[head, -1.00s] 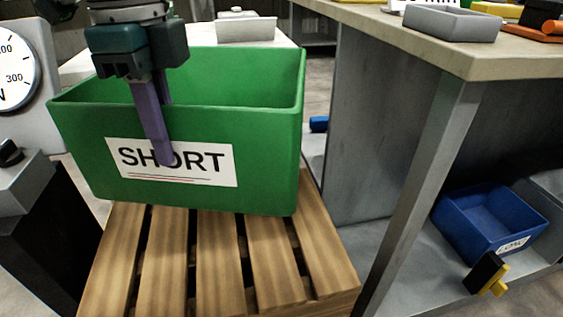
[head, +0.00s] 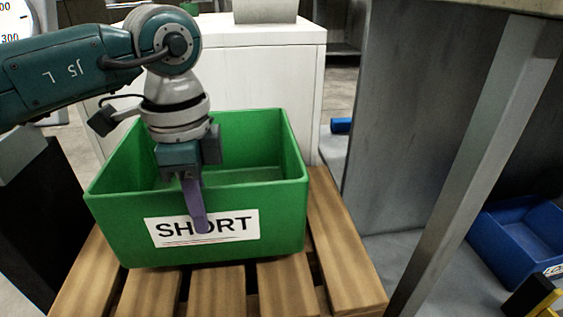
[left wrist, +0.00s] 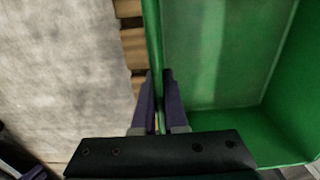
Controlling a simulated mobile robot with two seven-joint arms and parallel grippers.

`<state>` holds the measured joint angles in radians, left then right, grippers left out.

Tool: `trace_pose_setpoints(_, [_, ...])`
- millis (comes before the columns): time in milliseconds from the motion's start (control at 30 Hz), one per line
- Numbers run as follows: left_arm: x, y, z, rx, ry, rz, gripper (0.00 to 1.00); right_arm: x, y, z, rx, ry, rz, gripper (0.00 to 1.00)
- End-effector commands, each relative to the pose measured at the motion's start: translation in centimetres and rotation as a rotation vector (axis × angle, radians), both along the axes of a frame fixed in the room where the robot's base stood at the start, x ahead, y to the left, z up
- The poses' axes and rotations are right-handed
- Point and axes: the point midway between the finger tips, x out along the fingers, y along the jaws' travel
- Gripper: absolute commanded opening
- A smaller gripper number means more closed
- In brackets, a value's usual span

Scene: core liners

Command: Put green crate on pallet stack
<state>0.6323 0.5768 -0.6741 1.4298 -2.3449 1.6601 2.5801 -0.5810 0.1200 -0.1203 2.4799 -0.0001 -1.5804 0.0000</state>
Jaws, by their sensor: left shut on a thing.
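The green crate (head: 270,225) has a white label reading SHORT on its near wall. It is upright over the wooden slats of the pallet stack (head: 345,245); I cannot tell for sure whether its base touches them. My left gripper (head: 198,222) comes down from above and is shut on the crate's near wall, one purple finger outside over the label. In the left wrist view, both fingers (left wrist: 160,108) straddle the thin green wall (left wrist: 153,40), and the crate's inside looks empty. My right gripper is not in view.
A white cabinet (head: 262,75) stands behind the crate. A grey bench with a metal leg (head: 480,150) is at the right, with a blue bin (head: 520,240) on its lower shelf. A dark stand (head: 40,225) is at the left.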

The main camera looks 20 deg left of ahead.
Motion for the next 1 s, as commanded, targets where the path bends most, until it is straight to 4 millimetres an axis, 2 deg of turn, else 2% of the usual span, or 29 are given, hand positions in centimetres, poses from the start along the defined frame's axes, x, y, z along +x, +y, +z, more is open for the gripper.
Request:
trace_pose_setpoints(167, [0.1,0.0,-1.1,0.001,-0.004,0.0,0.0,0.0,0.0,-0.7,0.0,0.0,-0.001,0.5])
trace_pose_setpoints(400, [0.1,0.0,-4.6,0.0,-0.004,0.0,0.0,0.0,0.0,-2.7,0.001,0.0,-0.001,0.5])
trace_pose_setpoints(733, [0.1,0.0,-4.7,0.001,-0.004,0.0,0.0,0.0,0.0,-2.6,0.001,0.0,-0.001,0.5])
trace_pose_setpoints(767, [0.0,0.0,-4.9,0.0,0.001,0.0,0.11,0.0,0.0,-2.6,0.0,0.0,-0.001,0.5])
trace_pose_setpoints(1000, [0.0,0.0,-4.8,0.001,0.001,0.0,0.38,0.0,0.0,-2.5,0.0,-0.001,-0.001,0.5])
